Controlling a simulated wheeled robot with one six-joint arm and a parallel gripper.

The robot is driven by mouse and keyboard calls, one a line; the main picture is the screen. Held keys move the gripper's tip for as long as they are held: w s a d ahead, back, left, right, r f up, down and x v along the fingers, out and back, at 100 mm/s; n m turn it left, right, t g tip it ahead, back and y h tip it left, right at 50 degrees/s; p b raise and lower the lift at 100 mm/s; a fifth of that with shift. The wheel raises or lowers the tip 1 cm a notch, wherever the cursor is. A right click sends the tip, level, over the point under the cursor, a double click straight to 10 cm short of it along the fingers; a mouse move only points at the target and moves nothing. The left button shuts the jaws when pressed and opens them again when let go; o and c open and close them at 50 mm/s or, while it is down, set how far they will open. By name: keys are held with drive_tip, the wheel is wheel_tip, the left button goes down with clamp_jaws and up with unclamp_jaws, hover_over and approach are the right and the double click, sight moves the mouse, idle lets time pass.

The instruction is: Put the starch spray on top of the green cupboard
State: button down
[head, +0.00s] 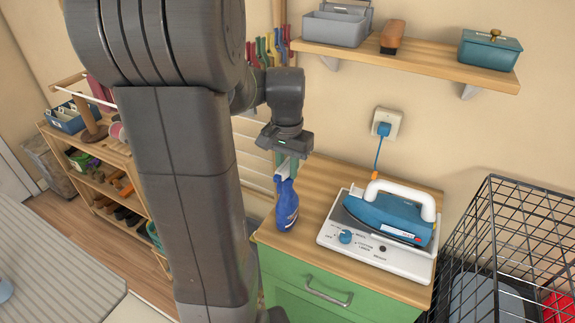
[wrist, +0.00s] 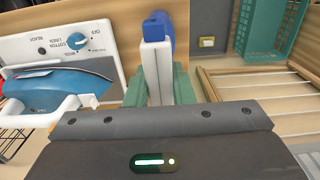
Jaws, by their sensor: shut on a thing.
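The starch spray is a blue bottle (head: 287,206) with a white trigger head. My gripper (head: 288,165) is shut on its white head from above, and the bottle hangs upright below. In the wrist view the white head (wrist: 157,70) sits between the teal fingers (wrist: 160,92). The green cupboard (head: 325,296) has a wooden top (head: 317,187). The bottle appears over the left part of this top; I cannot tell whether its base touches the wood.
A blue iron (head: 390,214) on a white control base (head: 372,248) fills the right of the cupboard top. Its cord runs to a wall socket (head: 386,122). A wire cage (head: 510,240) stands at right. A wall shelf (head: 410,62) hangs above. A shoe rack (head: 100,180) stands at left.

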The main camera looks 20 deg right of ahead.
drive_tip(key=shift+f, duration=0.15)
drive_tip(key=c, duration=1.3)
unclamp_jaws()
drive_tip(key=shift+o, duration=0.2)
wheel_tip(320, 180, up, 12)
drive_tip(key=shift+r+b, duration=0.2)
drive_tip(key=shift+b, duration=0.2)
